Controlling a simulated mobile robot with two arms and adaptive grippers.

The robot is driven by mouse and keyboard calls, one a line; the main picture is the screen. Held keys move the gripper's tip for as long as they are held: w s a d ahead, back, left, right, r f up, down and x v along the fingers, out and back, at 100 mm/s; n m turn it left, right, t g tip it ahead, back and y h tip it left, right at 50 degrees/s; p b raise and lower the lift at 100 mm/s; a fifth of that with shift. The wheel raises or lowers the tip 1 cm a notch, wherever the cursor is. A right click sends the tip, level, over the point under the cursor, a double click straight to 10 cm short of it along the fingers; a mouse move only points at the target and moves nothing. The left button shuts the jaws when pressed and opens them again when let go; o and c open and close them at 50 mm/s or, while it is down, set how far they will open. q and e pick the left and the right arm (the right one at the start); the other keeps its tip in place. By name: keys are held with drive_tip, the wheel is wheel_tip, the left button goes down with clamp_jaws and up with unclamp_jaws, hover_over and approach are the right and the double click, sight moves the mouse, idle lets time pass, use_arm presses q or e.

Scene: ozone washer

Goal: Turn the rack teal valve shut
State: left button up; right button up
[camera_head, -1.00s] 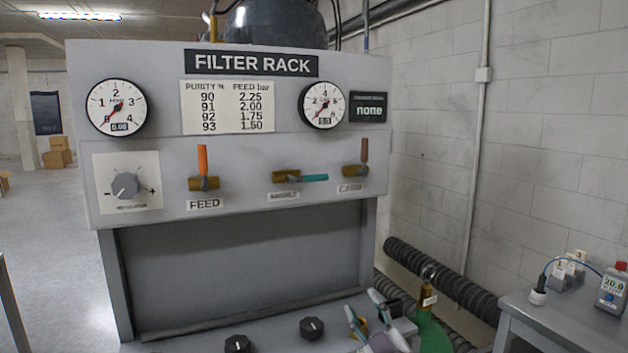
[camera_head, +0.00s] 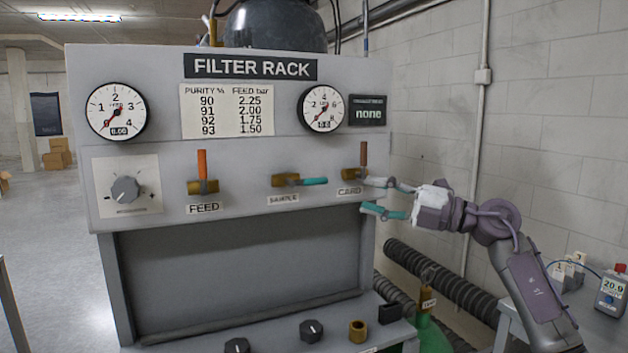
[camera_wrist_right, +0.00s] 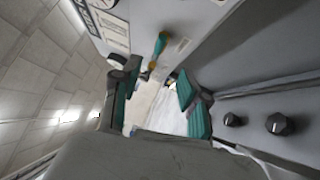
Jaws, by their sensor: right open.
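The teal valve lever (camera_head: 314,181) points right, about level, from its brass body (camera_head: 285,180) above the SAMPLE label on the filter rack panel (camera_head: 240,235). In the right wrist view the teal lever (camera_wrist_right: 161,43) shows beyond the fingertips. My right gripper (camera_head: 368,195) is open and empty, to the right of the lever and apart from it, near the panel's right edge. Its teal-padded fingers, one above the other, point left toward the panel. It also shows in the right wrist view (camera_wrist_right: 157,72). My left gripper is not in view.
The orange FEED lever (camera_head: 202,164) and the brown-orange lever of the right valve (camera_head: 364,153) stand upright. The right valve is close above my right gripper. Black knobs (camera_head: 311,330) and a brass fitting (camera_head: 357,331) sit on the lower ledge. A side table (camera_head: 603,335) stands right.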

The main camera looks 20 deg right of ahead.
sight(319, 182)
drive_tip(key=p+x, duration=0.4)
drive_tip(key=x, duration=0.7)
drive_tip(key=shift+w+a+r, duration=0.1)
drive_tip(key=shift+a+r, duration=0.05)
drive_tip(key=shift+a, duration=0.1)
drive_tip(key=shift+w+a+p, duration=0.3)
drive_tip(key=shift+w+a, duration=0.1)
clamp_jaws()
